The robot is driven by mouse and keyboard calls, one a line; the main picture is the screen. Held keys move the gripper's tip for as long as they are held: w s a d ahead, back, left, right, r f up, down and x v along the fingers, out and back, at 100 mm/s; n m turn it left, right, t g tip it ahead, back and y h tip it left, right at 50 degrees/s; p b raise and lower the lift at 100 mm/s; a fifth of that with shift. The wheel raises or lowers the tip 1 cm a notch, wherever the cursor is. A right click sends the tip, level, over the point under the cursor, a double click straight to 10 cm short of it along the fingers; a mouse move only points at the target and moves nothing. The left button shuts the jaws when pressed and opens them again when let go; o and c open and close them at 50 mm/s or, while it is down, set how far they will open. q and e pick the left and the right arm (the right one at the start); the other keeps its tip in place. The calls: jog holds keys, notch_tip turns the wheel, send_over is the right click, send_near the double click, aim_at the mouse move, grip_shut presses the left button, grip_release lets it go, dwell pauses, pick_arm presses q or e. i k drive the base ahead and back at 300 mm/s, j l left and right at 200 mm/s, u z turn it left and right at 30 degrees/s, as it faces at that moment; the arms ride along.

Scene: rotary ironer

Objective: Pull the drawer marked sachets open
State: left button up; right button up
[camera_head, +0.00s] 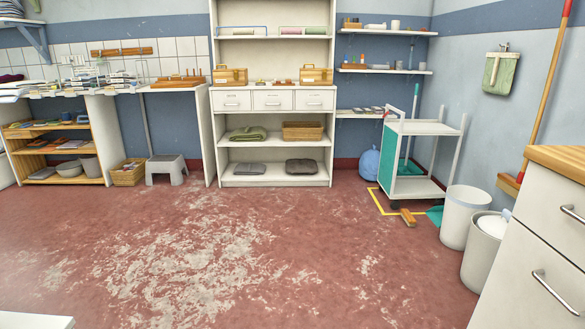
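A tall white shelf unit (329,150) stands against the back wall. It has a row of three shut drawers: a left drawer (232,106), a middle drawer (273,107) and a right drawer (314,106), each with a small handle. A white cabinet at the right edge has an upper drawer (548,201) and a lower drawer (520,290) with metal bar handles, both shut. I cannot read any marking for sachets on these drawers. Neither of my grippers is in view.
The worn red floor (230,250) is open up to the shelf unit. A white trolley (418,127), a white bin (462,222) and a grey bin (481,258) stand on the right. A grey step stool (166,165) stands left of the unit.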

aim_at(305, 100)
jog(key=i, duration=4.9)
